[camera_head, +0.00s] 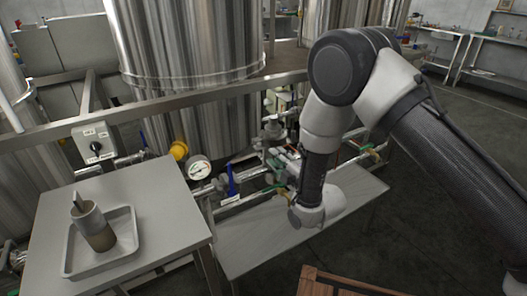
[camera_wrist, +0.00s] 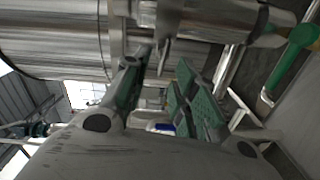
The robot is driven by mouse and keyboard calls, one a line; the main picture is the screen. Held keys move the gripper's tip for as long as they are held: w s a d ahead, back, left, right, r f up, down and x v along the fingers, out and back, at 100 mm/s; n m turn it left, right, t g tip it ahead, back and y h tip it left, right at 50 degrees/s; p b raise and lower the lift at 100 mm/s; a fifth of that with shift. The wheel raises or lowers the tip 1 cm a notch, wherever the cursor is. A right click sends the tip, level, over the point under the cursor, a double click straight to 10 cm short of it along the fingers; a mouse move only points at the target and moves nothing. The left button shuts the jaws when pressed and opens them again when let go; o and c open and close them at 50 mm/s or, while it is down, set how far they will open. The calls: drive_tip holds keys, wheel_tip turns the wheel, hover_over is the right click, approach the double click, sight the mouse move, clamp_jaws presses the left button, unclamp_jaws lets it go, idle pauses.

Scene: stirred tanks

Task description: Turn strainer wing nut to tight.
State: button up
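In the wrist view a metal strainer body (camera_wrist: 222,22) crosses the top of the picture. A thin metal wing (camera_wrist: 164,52), seemingly the wing nut, hangs from its left part. My gripper (camera_wrist: 157,76) has its two green-padded fingers apart, with a gap between them. The wing lies near the fingertips, and I cannot tell whether either finger touches it. The wing nut's angle is hard to read. In the head view my arm reaches down to the pipework behind the bench, and my wrist hides most of the gripper and the strainer.
A pressure gauge (camera_head: 200,168), a blue valve lever (camera_head: 231,180) and a yellow knob (camera_head: 180,150) sit left of my wrist. A green handle (camera_wrist: 292,58) is at right in the wrist view. A tray (camera_head: 70,262) with a cup (camera_head: 98,232) stands on the left table.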

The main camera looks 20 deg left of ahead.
sight(262, 149)
drive_tip(key=shift+n+y, duration=0.3)
drive_tip(key=x, duration=0.5)
drive_tip(key=s+f+x, duration=0.1)
drive_tip(key=x, duration=0.1)
drive_tip(key=shift+w+a, duration=0.2)
drive_tip(key=shift+a, duration=0.4)
clamp_jaws()
